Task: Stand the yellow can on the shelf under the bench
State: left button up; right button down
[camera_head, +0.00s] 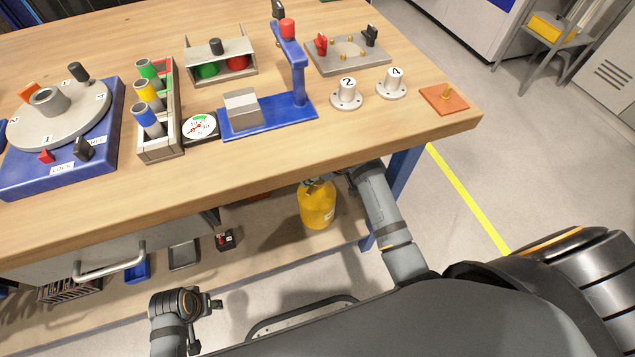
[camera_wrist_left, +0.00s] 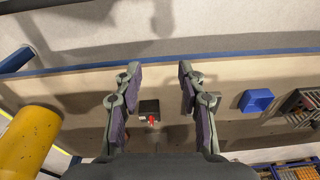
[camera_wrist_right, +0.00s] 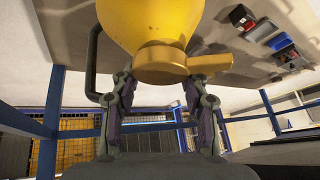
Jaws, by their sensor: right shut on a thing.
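The yellow can (camera_head: 317,206) is below the bench's front edge, near the right end of the lower shelf (camera_head: 268,228), and looks roughly upright. My right gripper (camera_wrist_right: 160,84) is shut on its top, by the cap and spout; the bench edge partly hides this in the head view. The can (camera_wrist_right: 150,25) fills the top of the right wrist view. I cannot tell whether its base touches the shelf. The can also shows at the left of the left wrist view (camera_wrist_left: 28,140). My left gripper (camera_wrist_left: 158,78) is open and empty, in front of the shelf.
On the shelf are a small black-and-red item (camera_head: 225,241), a grey tray (camera_head: 184,254) and a blue bin (camera_head: 137,268). A blue bench leg (camera_head: 402,178) stands right of the can. The bench top (camera_head: 345,132) above holds jigs and fixtures.

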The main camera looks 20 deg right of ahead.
jog(key=shift+f, duration=0.2)
notch_tip(320, 180, down, 3)
jog(key=shift+r+b, duration=0.15)
jog(key=shift+b, duration=0.6)
jog(key=c, duration=0.7)
grip_release()
jog(key=shift+s+f, duration=0.1)
jog(key=shift+f, duration=0.1)
pick_arm(q)
jog(key=r, duration=0.3)
jog(key=d+r, duration=0.1)
jog(key=r, duration=0.1)
jog(key=shift+s, duration=0.3)
